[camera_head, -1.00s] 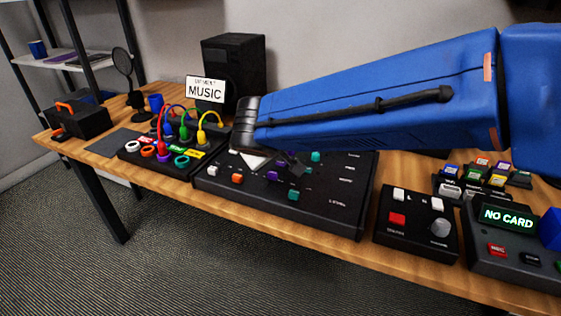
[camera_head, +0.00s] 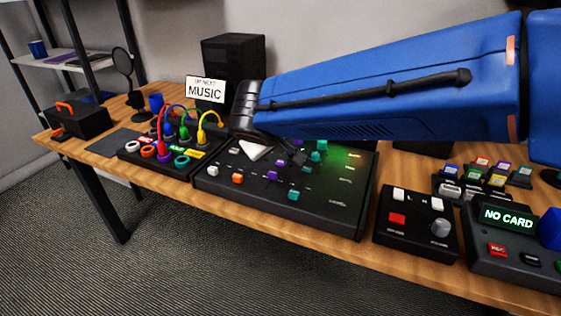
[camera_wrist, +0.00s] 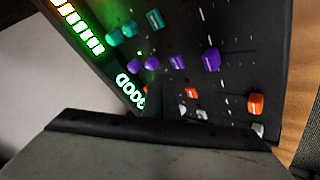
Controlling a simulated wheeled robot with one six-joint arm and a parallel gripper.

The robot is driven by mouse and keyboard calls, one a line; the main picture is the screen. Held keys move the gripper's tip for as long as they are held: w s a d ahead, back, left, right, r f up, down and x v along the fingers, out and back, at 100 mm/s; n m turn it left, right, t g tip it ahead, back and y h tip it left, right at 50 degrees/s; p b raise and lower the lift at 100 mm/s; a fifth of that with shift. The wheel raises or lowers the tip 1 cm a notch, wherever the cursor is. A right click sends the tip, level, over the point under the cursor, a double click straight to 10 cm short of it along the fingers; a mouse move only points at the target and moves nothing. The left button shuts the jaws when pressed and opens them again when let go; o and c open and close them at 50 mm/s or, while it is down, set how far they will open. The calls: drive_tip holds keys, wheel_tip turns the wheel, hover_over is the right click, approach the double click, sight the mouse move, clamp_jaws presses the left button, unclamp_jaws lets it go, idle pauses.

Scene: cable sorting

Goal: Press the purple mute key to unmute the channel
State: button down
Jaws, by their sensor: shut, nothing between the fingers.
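The black mixer (camera_head: 285,205) lies on the desk under my arm. In the head view, purple controls (camera_head: 272,175) show on its top, and the wrist view shows several purple caps (camera_wrist: 211,60) in a row. I cannot tell which one is the mute key. My gripper (camera_head: 297,166) is shut and empty, its dark tips low over the mixer among the controls. I cannot tell whether they touch. A lit level meter (camera_wrist: 82,30) and a green "GOOD" display (camera_wrist: 131,89), partly hidden, show in the wrist view.
A patch box (camera_head: 165,158) with coloured cables stands left of the mixer. A small box with a red button (camera_head: 397,219) and a "NO CARD" unit (camera_head: 507,217) stand right. A "MUSIC" sign (camera_head: 205,90) and a speaker (camera_head: 233,70) are behind.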

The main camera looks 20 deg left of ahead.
wheel_tip(320, 180, up, 4)
drive_tip(key=shift+r, duration=0.15)
idle(0.4)
idle(0.3)
